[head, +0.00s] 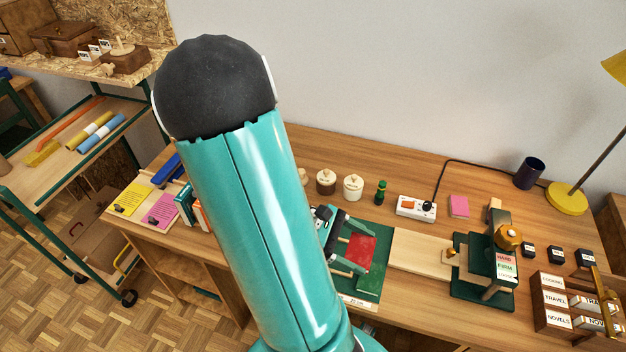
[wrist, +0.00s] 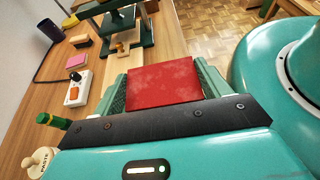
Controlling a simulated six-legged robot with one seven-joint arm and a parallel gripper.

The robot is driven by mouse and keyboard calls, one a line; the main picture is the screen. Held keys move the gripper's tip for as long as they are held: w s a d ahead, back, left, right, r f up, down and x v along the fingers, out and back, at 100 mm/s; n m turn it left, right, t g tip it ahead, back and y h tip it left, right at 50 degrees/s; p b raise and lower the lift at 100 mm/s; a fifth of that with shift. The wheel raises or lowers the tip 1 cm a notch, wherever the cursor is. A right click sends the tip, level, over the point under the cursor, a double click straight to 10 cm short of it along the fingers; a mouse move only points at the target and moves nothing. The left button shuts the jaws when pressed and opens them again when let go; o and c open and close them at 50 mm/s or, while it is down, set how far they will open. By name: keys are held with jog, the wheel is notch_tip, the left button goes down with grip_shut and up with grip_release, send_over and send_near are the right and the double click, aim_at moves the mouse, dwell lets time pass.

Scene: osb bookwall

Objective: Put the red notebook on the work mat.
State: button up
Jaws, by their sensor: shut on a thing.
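The red notebook (head: 361,249) is a flat red rectangle between the teal fingers of my gripper (head: 352,246), which is shut on it. In the wrist view the notebook (wrist: 160,82) lies flat, with one finger of my gripper (wrist: 164,84) along each side. The dark green work mat (head: 371,287) lies on the wooden desk, and the notebook is over it in the head view. I cannot tell whether the notebook touches the mat or is held just above it. My arm hides part of the mat's left side.
A green press (head: 483,280) with a pale board stands right of the mat. Behind are a white power strip (head: 416,207), a green-and-yellow stamp (head: 381,191), lidded pots (head: 352,187) and a pink pad (head: 459,206). A label box (head: 553,302) stands at the right.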

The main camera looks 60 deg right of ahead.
jog(key=w+n+t+h, duration=0.3)
jog(key=w+n+t, duration=0.1)
jog(key=w, duration=0.5)
jog(key=w+n+t+h, duration=0.4)
jog(key=w+n, duration=0.2)
jog(key=w, duration=0.3)
jog(key=w+d+n+t+h, duration=0.1)
jog(key=w+n+t+h, duration=0.2)
jog(key=w, duration=0.7)
jog(key=shift+n+t, duration=1.1)
jog(key=shift+n, duration=0.2)
jog(key=w+a+r+n+t+y, duration=0.2)
jog(key=w+a+n+t+y, duration=0.2)
jog(key=w+a, duration=0.5)
jog(key=w+a+r+n+t+y, duration=0.3)
jog(key=w+a+n+t+y, duration=0.2)
jog(key=a, duration=1.3)
jog(key=w+n+t, duration=0.3)
jog(key=w+n, duration=0.2)
jog(key=shift+w+r+t, duration=0.15)
jog(key=shift+w+t, duration=0.15)
